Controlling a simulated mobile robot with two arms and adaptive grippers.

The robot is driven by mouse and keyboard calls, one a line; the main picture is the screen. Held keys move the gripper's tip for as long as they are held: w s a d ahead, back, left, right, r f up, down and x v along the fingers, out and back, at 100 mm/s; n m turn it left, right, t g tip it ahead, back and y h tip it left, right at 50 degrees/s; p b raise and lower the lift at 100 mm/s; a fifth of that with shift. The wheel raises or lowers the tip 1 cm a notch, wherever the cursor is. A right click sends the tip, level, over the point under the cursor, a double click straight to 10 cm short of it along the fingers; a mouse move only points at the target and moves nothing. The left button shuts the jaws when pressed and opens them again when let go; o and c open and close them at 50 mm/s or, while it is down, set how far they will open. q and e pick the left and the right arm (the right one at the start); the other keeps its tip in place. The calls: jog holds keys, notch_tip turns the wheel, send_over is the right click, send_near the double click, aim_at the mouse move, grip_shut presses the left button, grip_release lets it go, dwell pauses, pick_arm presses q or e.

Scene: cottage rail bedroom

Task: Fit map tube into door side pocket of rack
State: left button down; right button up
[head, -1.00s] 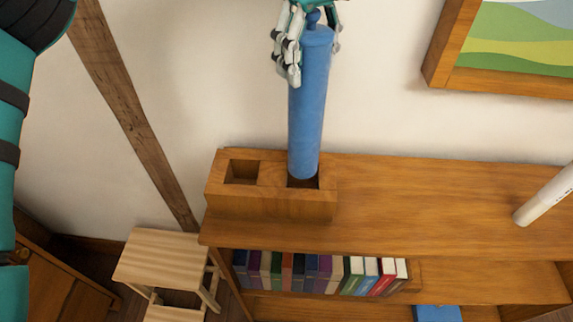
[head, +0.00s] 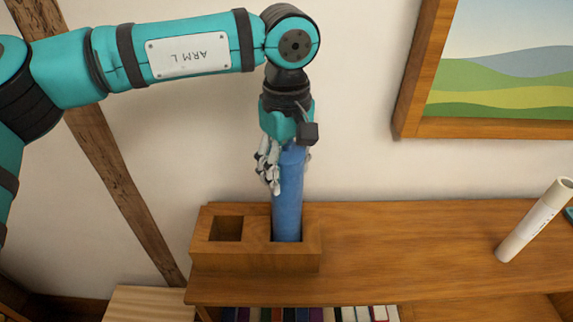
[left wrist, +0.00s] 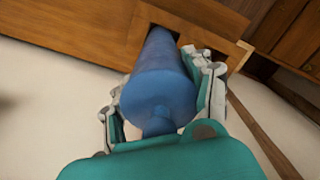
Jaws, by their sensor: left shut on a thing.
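The blue map tube (head: 287,205) stands upright in the right-hand pocket of the wooden rack (head: 255,262). Its lower end is hidden below the pocket's rim. My left gripper (head: 283,168) is shut on the tube's upper end from above. In the left wrist view, the tube (left wrist: 160,85) runs away from my fingers (left wrist: 162,112) into the dark pocket opening. The rack's left-hand pocket (head: 226,229) is empty. My right gripper is not in view.
The rack stands at the left end of a wooden shelf top (head: 400,250). A white tube (head: 535,220) leans at the right. Books (head: 300,314) fill the shelf below. A framed picture (head: 500,85) hangs on the wall. A pale stool (head: 150,304) is at lower left.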

pick_arm(q)
jog(key=c, duration=0.9)
grip_release()
jog(key=shift+f, duration=0.1)
jog(key=o, duration=0.4)
jog(key=shift+r+p, duration=0.35)
jog(key=shift+r+b, duration=0.35)
notch_tip(320, 180, up, 11)
jog(key=shift+b, duration=0.75)
